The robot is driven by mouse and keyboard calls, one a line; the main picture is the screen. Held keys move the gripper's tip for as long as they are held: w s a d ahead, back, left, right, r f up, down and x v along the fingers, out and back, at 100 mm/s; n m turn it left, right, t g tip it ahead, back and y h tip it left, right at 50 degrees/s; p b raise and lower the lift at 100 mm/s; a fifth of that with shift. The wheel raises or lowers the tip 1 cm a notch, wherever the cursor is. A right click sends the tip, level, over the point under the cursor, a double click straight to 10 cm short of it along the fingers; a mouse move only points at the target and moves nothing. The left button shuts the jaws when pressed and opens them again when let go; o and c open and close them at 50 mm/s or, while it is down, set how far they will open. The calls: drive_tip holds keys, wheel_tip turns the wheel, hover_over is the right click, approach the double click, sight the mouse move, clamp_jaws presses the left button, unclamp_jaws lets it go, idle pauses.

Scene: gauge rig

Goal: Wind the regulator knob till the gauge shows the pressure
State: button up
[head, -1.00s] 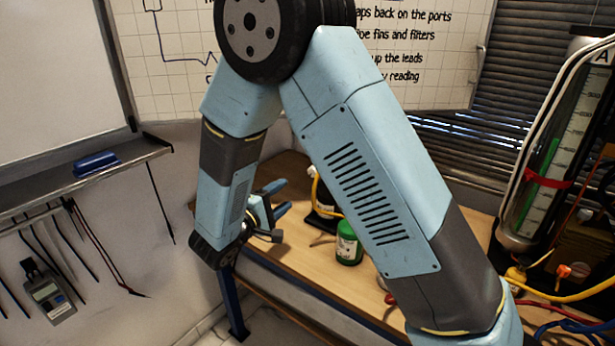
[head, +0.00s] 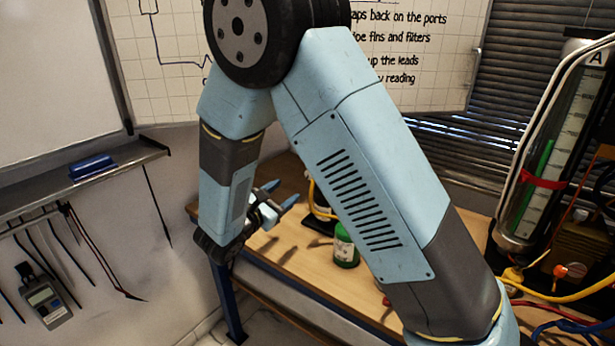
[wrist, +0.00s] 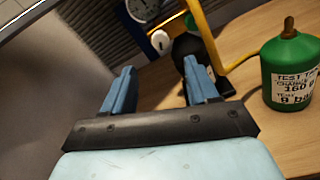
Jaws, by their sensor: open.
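My gripper (head: 279,194) is open and empty above the left end of the bench, partly hidden by my own arm. In the wrist view its two blue fingers (wrist: 160,82) are apart, with nothing between them. Beyond them a white round dial (wrist: 143,8) is cut off by the top edge; its reading is too small to tell. A black rounded part (wrist: 188,46) and a small white cap (wrist: 160,42) show beyond the fingertips; I cannot tell whether either is the regulator knob. In the head view a tall gauge tube (head: 560,150) holds a green column reaching above a red band (head: 543,180).
A green test tank (wrist: 290,75), labelled 9 bar, stands right of my gripper on the wooden bench (head: 290,255). A yellow pipe (wrist: 205,40) bends down between them. An orange knob (head: 573,270) and hoses lie at right. A shelf (head: 80,180) is on the left wall.

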sight(309, 175)
drive_tip(key=x, duration=1.1)
drive_tip(key=shift+w+d, duration=0.15)
drive_tip(key=shift+w, duration=0.05)
drive_tip(key=shift+c, duration=0.4)
drive_tip(key=c, duration=1)
drive_tip(key=shift+o, duration=0.2)
drive_tip(key=shift+n, duration=1)
drive_tip(key=o, duration=1)
drive_tip(key=shift+o, duration=0.2)
